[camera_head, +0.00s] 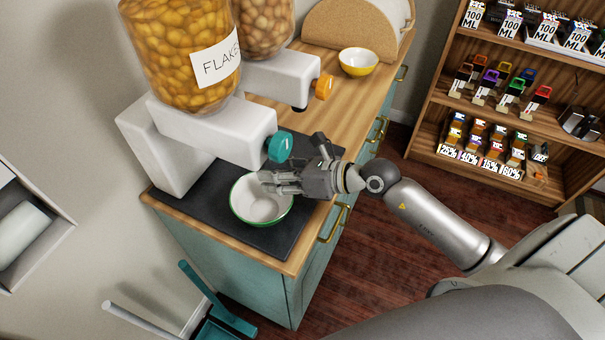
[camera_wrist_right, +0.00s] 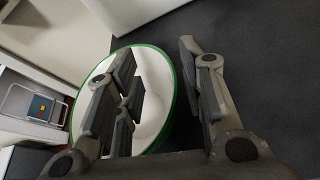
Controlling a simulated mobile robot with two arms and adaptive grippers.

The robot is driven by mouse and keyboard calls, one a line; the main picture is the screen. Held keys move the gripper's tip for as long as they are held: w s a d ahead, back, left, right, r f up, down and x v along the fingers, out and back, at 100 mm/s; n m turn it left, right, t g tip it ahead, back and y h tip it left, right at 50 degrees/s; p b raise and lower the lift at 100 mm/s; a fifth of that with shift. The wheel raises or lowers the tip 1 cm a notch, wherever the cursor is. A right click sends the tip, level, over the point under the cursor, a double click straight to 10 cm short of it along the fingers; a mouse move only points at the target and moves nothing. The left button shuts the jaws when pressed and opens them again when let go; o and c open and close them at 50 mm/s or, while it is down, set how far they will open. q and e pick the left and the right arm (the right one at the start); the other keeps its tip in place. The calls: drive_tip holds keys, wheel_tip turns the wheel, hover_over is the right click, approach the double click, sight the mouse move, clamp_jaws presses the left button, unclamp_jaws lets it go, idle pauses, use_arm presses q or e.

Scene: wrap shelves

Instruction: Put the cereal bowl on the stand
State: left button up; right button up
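A white bowl with a green rim (camera_head: 254,206) sits on a dark flat mat (camera_head: 283,222) below the flakes dispenser (camera_head: 208,128). It looks empty. My right gripper (camera_head: 268,182) is at the bowl's right rim, its fingers reaching partly over the bowl. In the right wrist view its fingers are spread apart, with the near rim of the bowl (camera_wrist_right: 153,97) between them; one finger is over the bowl's inside and the other over the dark mat. I cannot tell whether a finger touches the bowl. My left gripper is out of view. No separate stand is clearly identifiable.
A second dispenser (camera_head: 275,77) with an orange knob stands behind the first. A yellow bowl (camera_head: 358,62) sits farther back on the wooden counter (camera_head: 345,105), by a cork-fronted box (camera_head: 346,30). A wooden shelf unit (camera_head: 430,140) with small goods stands at right, across open floor.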

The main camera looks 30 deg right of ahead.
drive_tip(key=b+v, duration=0.2)
drive_tip(key=v, duration=0.6)
drive_tip(key=shift+s+d, duration=0.15)
drive_tip(key=shift+s, duration=0.1)
drive_tip(key=shift+v, duration=0.85)
